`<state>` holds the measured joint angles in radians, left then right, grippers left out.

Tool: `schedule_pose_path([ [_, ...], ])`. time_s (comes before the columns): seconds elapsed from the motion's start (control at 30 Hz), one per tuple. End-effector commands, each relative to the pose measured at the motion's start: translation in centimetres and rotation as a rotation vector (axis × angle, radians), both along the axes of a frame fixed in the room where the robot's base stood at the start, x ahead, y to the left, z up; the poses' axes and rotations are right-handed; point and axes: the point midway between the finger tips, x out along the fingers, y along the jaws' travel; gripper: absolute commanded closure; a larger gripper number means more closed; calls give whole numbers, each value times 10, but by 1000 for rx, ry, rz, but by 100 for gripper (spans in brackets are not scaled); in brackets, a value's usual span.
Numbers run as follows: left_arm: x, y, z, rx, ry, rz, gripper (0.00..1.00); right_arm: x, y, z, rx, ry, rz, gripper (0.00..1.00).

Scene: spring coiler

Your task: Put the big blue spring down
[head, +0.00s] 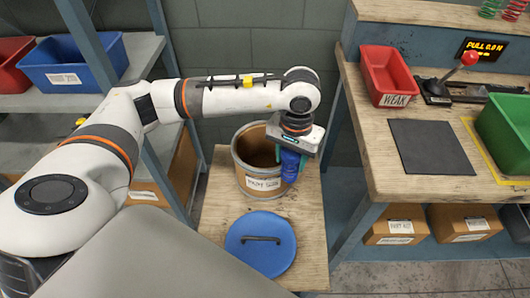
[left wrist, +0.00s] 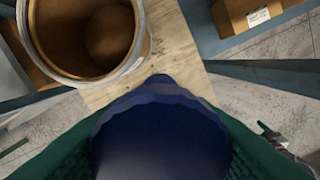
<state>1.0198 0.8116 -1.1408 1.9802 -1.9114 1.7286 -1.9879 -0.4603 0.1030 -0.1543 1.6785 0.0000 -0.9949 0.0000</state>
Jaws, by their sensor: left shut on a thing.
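The big blue spring (head: 290,163) hangs below my left gripper (head: 291,168), which is shut on it between teal-green fingers. In the head view it overlaps the right side of an open brown drum (head: 242,176). In the left wrist view the blue spring (left wrist: 160,135) fills the lower middle between the green fingers, and its coils are hard to make out. There the drum (left wrist: 40,35) stands at the upper left, apart from the spring, with its open mouth showing. My right gripper is in neither view.
The drum and a round blue lid (head: 262,262) with a black handle are on a low wooden table (head: 215,215). A workbench at the right carries a red bin (head: 388,75), a dark mat (head: 430,148) and a green bin (head: 503,130). Bare wood shows beside the drum.

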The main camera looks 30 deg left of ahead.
Motion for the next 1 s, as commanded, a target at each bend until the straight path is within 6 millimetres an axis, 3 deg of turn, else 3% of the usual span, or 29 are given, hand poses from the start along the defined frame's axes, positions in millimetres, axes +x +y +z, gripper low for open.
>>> schedule_pose_path([
  [0.03, 7, 1, -16, -2, -7, 49, 85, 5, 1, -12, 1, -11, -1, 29],
  [0.1, 17, 5, -21, -7, -10, 169, 85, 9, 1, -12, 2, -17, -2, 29],
  [0.37, 44, 27, -15, -26, -14, 816, 85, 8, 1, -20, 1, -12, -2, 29],
  [0.7, 72, 77, -24, -33, -4, 1952, 85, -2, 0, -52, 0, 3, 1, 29],
  [0.87, 80, 103, -51, -21, 0, 2481, 85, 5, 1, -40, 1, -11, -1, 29],
  [1.0, 83, 120, -81, -9, -3, 2815, 85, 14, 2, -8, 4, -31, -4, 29],
])
